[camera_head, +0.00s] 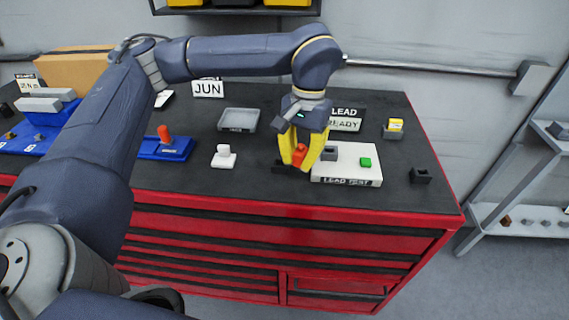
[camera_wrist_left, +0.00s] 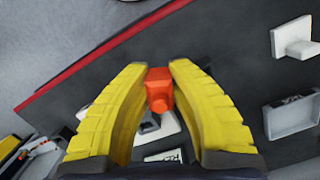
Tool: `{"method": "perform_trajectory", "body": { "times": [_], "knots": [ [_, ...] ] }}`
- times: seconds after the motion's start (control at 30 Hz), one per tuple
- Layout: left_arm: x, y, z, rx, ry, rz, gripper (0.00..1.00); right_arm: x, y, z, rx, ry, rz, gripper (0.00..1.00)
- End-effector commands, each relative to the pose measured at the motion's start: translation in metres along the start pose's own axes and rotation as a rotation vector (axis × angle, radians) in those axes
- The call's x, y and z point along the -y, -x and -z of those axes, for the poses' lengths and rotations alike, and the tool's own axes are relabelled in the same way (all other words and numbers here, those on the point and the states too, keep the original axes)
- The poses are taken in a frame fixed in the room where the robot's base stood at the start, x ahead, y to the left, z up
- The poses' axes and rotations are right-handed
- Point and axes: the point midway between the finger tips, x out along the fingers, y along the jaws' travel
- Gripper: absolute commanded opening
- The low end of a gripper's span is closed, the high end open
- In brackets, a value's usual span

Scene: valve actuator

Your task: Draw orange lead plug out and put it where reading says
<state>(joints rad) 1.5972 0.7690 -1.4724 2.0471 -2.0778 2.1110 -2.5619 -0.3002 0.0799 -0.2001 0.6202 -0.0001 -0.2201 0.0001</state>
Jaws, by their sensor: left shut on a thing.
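My left gripper (camera_head: 301,165) is shut on the orange lead plug (camera_head: 299,152). In the left wrist view the plug (camera_wrist_left: 159,90) sits between the yellow fingertips (camera_wrist_left: 158,68). The plug is over a low black holder (camera_head: 284,167), just left of the white lead test box (camera_head: 350,173); I cannot tell whether it touches the holder. The box has a grey socket block (camera_head: 328,153) and a green button (camera_head: 365,162) on top. Behind it stands a sign (camera_head: 347,120) reading "LEAD" and "READY", its left edge partly covered by my gripper. My right gripper is not in view.
A black holder (camera_head: 420,176) stands right of the box. A yellow-topped grey block (camera_head: 394,129) is behind it. The red cabinet's front edge (camera_head: 250,208) is near.

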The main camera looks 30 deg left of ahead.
Motion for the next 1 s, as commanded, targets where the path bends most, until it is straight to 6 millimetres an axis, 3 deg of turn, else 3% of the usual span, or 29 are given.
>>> {"method": "perform_trajectory", "body": {
  "times": [0.17,0.4,1.0],
  "knots": [
    [0.023,0.006,0.004,0.000,0.128,-0.020,0.00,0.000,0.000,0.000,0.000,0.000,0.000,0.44],
    [0.041,0.018,0.011,0.001,0.529,-0.081,0.00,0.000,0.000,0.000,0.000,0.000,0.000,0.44],
    [0.062,0.041,0.022,0.001,1.476,-0.225,0.00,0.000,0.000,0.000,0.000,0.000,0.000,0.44]
  ]
}}
